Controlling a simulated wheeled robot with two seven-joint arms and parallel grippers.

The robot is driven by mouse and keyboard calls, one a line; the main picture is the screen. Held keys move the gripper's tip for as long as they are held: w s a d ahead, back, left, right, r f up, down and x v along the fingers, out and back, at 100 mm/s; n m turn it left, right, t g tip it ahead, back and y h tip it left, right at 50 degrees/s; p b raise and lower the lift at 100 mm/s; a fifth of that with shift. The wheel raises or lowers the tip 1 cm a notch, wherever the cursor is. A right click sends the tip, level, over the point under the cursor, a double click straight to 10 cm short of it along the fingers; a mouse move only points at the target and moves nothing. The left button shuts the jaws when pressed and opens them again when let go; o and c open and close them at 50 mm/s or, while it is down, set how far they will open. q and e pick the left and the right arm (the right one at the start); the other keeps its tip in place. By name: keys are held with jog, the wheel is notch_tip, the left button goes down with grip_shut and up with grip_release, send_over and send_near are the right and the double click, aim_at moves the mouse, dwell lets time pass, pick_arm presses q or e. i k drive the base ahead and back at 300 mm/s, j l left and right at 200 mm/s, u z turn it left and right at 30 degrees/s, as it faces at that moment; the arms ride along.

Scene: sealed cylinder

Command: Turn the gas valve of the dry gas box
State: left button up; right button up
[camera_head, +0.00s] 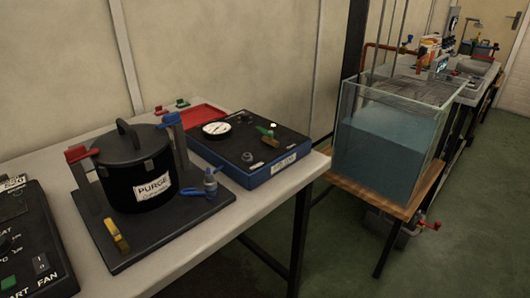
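A blue box with a black top (240,155) stands on the pale table, right of the black purge chamber; it appears to be the dry gas box, but its front label (284,163) is too small to read surely. On its top are a round white gauge (216,128), a small white spot (273,125), a small dark knob (247,157) and a brass valve with a green handle (265,132). The valve is on the right half of the top, and nothing covers it. Neither of my grippers shows in this view.
A lidded black chamber labelled PURGE (135,180) with red, blue and yellow clamps stands left of the box. A control panel (30,245) is at far left, a red tray (190,116) behind. A water tank (385,145) stands right, beyond a gap.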

aim_at(270, 134)
jog(key=l+z, duration=0.6)
jog(key=z, duration=0.15)
jog(key=i, duration=0.05)
